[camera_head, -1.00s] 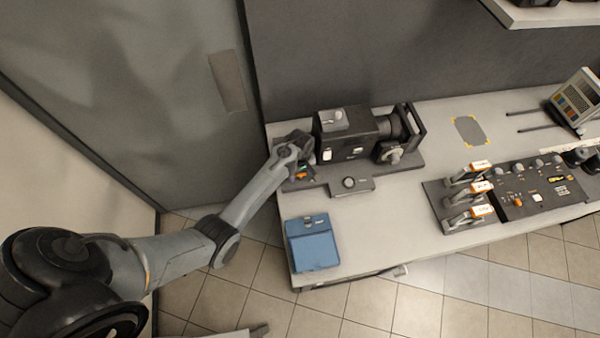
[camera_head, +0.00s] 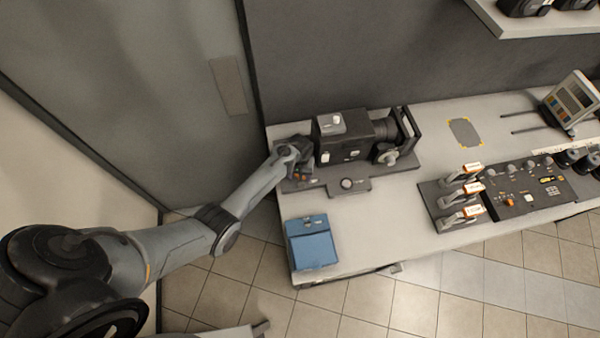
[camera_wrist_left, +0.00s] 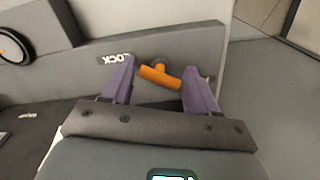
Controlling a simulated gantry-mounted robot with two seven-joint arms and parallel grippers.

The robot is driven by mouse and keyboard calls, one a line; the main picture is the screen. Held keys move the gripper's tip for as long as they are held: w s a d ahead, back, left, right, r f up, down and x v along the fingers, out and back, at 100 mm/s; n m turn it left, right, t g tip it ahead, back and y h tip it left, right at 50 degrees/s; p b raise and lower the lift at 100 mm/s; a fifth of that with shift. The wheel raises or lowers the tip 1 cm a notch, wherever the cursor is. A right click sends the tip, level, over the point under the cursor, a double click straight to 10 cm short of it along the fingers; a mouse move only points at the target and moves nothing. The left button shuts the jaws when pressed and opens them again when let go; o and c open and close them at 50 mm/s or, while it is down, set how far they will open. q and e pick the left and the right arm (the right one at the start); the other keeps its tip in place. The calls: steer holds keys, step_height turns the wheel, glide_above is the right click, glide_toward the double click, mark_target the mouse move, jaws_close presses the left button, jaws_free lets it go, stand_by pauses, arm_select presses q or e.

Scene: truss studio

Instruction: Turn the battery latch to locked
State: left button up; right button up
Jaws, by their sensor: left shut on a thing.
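The black camera rig (camera_head: 345,146) stands at the left end of the bench.
A blue case (camera_head: 311,243) lies near the bench's front left corner. A control panel (camera_head: 515,190) with several levers stands at the right. A handheld meter (camera_head: 572,100) stands at the back right. Bare bench top (camera_head: 385,225) lies between the case and the panel.

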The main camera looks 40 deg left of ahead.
arm_select(q)
steer(key=m+p, duration=0.1)
steer(key=m, duration=0.4)
steer(key=shift+a+p, duration=0.2)
steer(key=shift+p, duration=0.15)
steer(key=m, duration=0.5)
steer(key=shift+f+m, duration=0.1)
steer(key=shift+m, duration=0.6)
steer(key=shift+d+p, duration=0.1)
steer(key=shift+p, duration=0.2)
steer(key=o, duration=0.8)
steer(key=shift+c, duration=0.2)
steer(key=shift+o, duration=0.7)
